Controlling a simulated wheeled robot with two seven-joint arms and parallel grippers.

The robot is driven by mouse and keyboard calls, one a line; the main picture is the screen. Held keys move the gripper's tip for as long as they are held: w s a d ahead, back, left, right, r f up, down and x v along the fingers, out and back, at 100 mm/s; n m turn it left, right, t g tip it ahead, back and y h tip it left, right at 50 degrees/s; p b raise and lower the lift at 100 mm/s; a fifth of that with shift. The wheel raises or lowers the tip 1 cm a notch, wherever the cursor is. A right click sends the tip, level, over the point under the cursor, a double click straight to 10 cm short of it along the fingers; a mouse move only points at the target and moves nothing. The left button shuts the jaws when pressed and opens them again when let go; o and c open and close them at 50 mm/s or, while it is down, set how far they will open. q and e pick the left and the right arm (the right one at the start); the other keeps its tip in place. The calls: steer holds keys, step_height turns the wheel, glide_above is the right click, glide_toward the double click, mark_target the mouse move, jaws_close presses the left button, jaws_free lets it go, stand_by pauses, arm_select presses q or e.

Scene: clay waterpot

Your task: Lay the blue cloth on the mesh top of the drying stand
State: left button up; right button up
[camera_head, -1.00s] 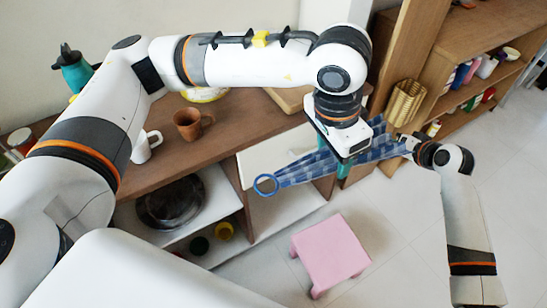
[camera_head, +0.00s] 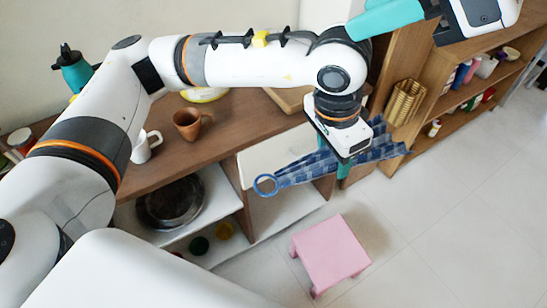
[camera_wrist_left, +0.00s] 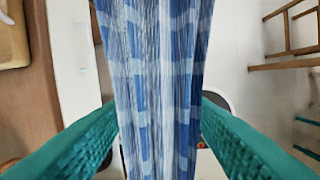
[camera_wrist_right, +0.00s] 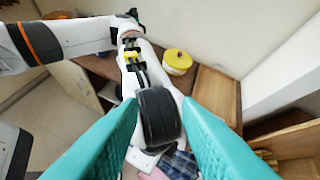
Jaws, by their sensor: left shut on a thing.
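The blue checked cloth (camera_head: 303,170) hangs gathered from my left gripper (camera_head: 345,168), which is shut on its middle. One end reaches left to a blue ring, and the other spreads to the right. In the left wrist view the cloth (camera_wrist_left: 160,70) runs between the teal fingers. My right gripper (camera_head: 385,18) is at the top right of the head view, above and apart from the cloth. In the right wrist view its fingers are spread and empty, with my left arm and part of the cloth (camera_wrist_right: 180,165) beyond. I cannot make out the mesh-topped drying stand.
A wooden counter (camera_head: 170,170) holds a clay mug (camera_head: 187,124) and a white mug (camera_head: 143,147). A pink stool (camera_head: 330,255) stands on the floor. Wooden shelves (camera_head: 450,95) with a gold basket (camera_head: 404,100) are at the upper right. The floor at right is clear.

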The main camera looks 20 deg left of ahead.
arm_select(q)
steer(key=shift+s, duration=0.15)
arm_select(e)
steer(key=s+a+f+h, duration=0.2)
steer(key=s+f+h, duration=0.1)
steer(key=s+f, duration=0.4)
arm_select(q)
steer(key=shift+w, duration=0.2)
steer(key=shift+s, duration=0.1)
arm_select(e)
steer(key=a+f+m+h, duration=0.1)
steer(key=a+f+m, duration=0.2)
steer(key=f, duration=0.6)
steer(key=s+a+f+m+g+h, duration=0.1)
steer(key=a+f+m, duration=0.2)
steer(key=f, duration=0.6)
steer(key=shift+s+a+f, duration=0.15)
steer(key=shift+s+a, duration=0.05)
steer(key=shift+a, duration=0.95)
steer(key=shift+g, duration=0.3)
jaws_close()
